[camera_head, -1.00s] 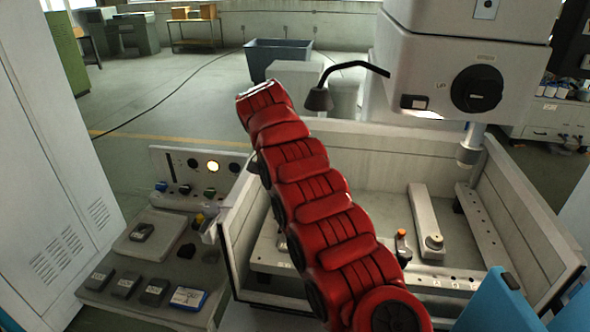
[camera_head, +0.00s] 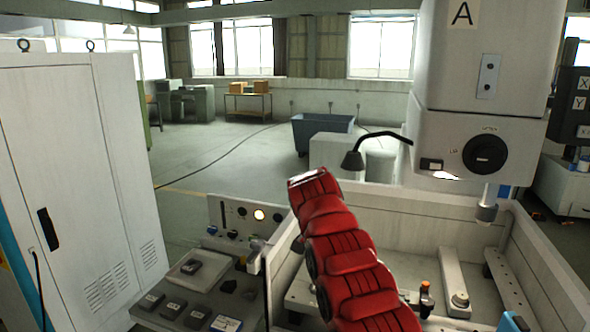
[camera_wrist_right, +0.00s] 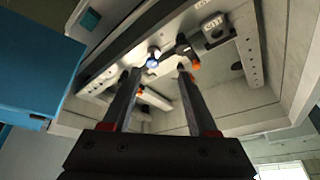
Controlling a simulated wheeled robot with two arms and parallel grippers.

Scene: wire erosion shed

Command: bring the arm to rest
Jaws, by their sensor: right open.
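My red segmented arm (camera_head: 345,255) rises from the bottom of the head view and leans up and left over the open machine tank (camera_head: 395,207). Its gripper cannot be made out in the head view. In the right wrist view my right gripper (camera_wrist_right: 157,75) has two dark fingers spread apart with nothing held between them. Beyond the fingers the tank interior shows, with an orange-tipped fitting (camera_wrist_right: 195,64) past the right finger. My left gripper is not in view.
A control panel (camera_head: 237,212) with a lit lamp stands left of the tank, with a white cabinet (camera_head: 75,170) further left. The machine head (camera_head: 475,145) overhangs the tank at right, and a black hooked lamp (camera_head: 352,160) sits behind. Open floor lies behind left.

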